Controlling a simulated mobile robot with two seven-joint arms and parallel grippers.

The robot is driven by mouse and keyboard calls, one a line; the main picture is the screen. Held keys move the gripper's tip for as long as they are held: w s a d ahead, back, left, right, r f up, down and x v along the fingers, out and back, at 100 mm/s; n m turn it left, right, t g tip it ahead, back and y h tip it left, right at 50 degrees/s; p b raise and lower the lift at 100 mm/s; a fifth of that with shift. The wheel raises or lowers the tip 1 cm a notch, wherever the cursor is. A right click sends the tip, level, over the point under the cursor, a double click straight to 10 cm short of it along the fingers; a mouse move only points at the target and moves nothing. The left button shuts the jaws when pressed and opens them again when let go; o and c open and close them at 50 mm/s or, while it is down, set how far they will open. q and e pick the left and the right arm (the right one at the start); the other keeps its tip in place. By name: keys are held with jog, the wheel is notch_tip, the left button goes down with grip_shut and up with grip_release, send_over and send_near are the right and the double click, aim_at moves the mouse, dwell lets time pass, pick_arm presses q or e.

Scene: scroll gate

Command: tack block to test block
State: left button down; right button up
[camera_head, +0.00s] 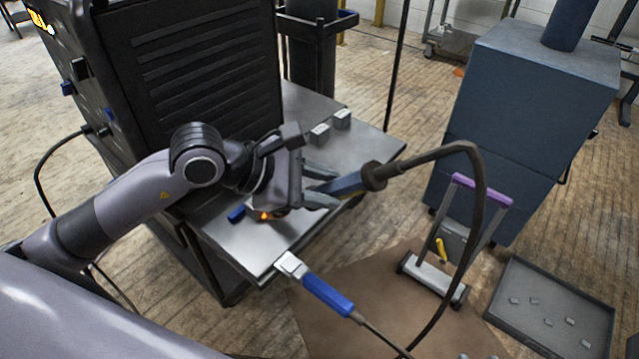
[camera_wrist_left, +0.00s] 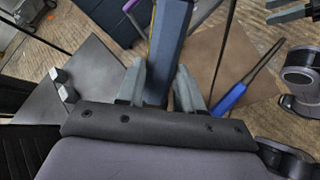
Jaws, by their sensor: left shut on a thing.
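My left gripper (camera_head: 322,187) is shut on a dark blue torch-like tool (camera_head: 348,185) with a black cable, above the right side of the metal table (camera_head: 300,232). The tool also shows between the fingers in the left wrist view (camera_wrist_left: 168,45). Two small grey blocks (camera_head: 319,135) (camera_head: 342,119) stand apart on the table's far part, beyond the gripper. They also show at left in the wrist view (camera_wrist_left: 66,92). Which is the test block I cannot tell. Part of what looks like my right gripper (camera_wrist_left: 288,10) shows at the wrist view's upper right, cut off.
A blue-handled clamp (camera_head: 328,297) sits at the table's near corner. A black slatted cabinet (camera_head: 205,85) stands at left. A purple-handled frame (camera_head: 482,190), a tray with several small pieces (camera_head: 525,340) and a blue-grey cabinet (camera_head: 530,120) stand at right. The cable arches right of the gripper.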

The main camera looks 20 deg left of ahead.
aim_at(379, 170)
pick_arm(q)
jog(key=shift+f, duration=0.25)
pick_arm(e)
notch_tip(379, 170, down, 3)
jog(key=shift+s+a+r, duration=0.1)
jog(key=shift+s+a, duration=0.05)
pick_arm(q)
jog(key=shift+d+r+p, duration=0.6)
jog(key=shift+d+r, duration=0.05)
jog(key=shift+d+r+p, duration=1.05)
jog(key=shift+d+r, duration=0.05)
jog(key=shift+d, duration=0.15)
jog(key=shift+s+d+r+p, duration=0.15)
jog(key=shift+d+r+p, duration=0.8)
jog(key=shift+d+r, duration=0.25)
jog(key=shift+s+d+r+p, duration=0.15)
jog(key=shift+d+r+p, duration=0.3)
jog(key=shift+d+r, duration=0.2)
pick_arm(e)
jog(key=shift+g, duration=0.3)
jog(key=shift+d+r, duration=0.15)
jog(key=shift+r, duration=1.25)
jog(key=shift+d+r, duration=0.1)
jog(key=shift+r, duration=1.25)
pick_arm(q)
jog(key=shift+a, duration=0.1)
